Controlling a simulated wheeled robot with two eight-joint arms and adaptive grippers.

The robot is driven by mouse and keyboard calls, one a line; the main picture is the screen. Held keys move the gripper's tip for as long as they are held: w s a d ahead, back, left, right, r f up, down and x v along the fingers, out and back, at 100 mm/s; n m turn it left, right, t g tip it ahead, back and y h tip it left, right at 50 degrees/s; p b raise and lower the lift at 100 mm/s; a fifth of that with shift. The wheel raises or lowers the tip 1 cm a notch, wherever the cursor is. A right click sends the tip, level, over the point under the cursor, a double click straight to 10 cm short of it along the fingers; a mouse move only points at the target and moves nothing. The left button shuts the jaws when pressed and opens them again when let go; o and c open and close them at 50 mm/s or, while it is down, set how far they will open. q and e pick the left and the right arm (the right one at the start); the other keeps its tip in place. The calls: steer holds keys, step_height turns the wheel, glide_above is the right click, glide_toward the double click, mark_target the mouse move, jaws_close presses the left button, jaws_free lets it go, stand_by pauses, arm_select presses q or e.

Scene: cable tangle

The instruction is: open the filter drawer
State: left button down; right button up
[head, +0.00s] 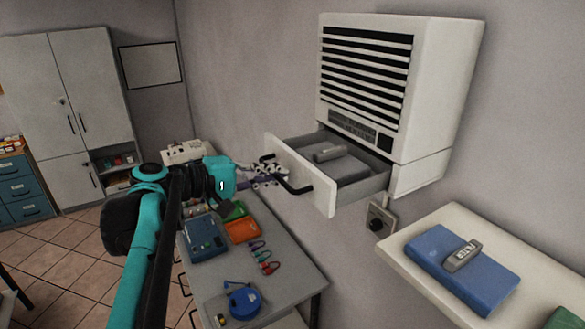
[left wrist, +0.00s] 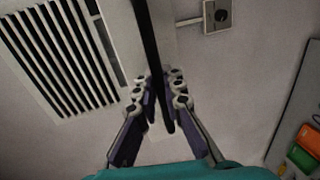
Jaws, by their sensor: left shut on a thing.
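The filter drawer (head: 318,186) sticks well out of the bottom of the white wall unit (head: 425,110). Its inside shows, with a grey block-like item (head: 335,153) in it. The black bar handle (head: 298,187) is on the drawer's front. My left gripper (head: 274,172) is at the handle, its fingers shut around the bar. In the left wrist view the dark bar (left wrist: 150,40) runs between the fingers of my left gripper (left wrist: 160,98). My right gripper is not in view.
Below stands a grey table (head: 285,270) with a blue case (head: 205,238), an orange tray (head: 242,230) and a blue round item (head: 244,301).

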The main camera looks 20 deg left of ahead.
arm_select(q)
steer(key=shift+s+a, duration=0.4)
steer(key=shift+s, duration=0.15)
steer(key=c, duration=1.6)
jaws_free()
steer(key=v, duration=1.2)
steer(key=shift+f, duration=0.1)
